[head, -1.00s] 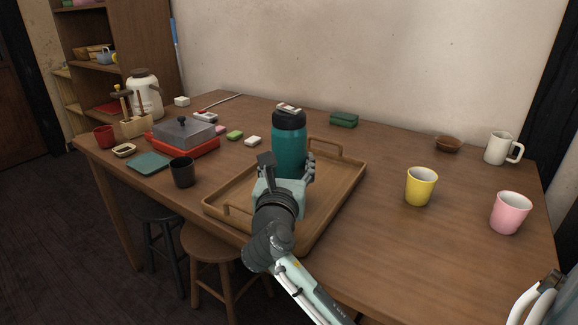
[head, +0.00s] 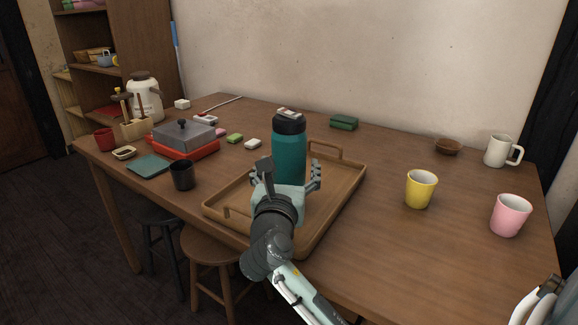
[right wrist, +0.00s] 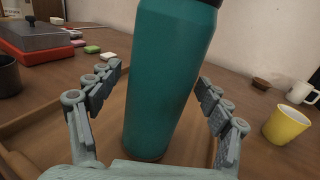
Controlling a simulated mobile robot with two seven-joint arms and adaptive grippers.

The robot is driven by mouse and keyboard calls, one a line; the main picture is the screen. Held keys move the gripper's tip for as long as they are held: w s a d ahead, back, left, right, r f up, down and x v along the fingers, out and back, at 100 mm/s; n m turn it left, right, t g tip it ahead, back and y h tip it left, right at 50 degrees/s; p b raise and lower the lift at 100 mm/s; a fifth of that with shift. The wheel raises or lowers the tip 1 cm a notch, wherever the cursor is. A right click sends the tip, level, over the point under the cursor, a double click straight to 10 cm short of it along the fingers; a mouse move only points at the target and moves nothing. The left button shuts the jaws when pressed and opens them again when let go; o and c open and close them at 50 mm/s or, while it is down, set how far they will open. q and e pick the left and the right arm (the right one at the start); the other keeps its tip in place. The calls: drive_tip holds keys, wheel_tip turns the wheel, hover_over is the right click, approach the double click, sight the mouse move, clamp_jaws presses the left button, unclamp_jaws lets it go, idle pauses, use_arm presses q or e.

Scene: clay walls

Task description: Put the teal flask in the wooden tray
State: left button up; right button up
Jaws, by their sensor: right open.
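The teal flask (head: 289,150), with a black lid, stands upright on the wooden tray (head: 340,205). My right gripper (head: 288,178) is at the near side of the flask, its fingers spread to either side of it. In the right wrist view the flask (right wrist: 165,80) stands between the two open fingers, with gaps on both sides, and its base rests on the tray floor (right wrist: 40,130). The flask's lower part is hidden behind my gripper in the head view. My left gripper is not seen.
A black cup (head: 182,174), a red pan with a grey lid (head: 184,138) and small blocks are left of the tray. A yellow cup (head: 420,189), a pink cup (head: 511,215) and a white mug (head: 502,150) are at the right. The table between tray and yellow cup is clear.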

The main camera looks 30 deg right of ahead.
drive_tip(key=v, duration=1.1)
drive_tip(key=shift+s, duration=0.2)
drive_tip(key=shift+a+f, duration=0.1)
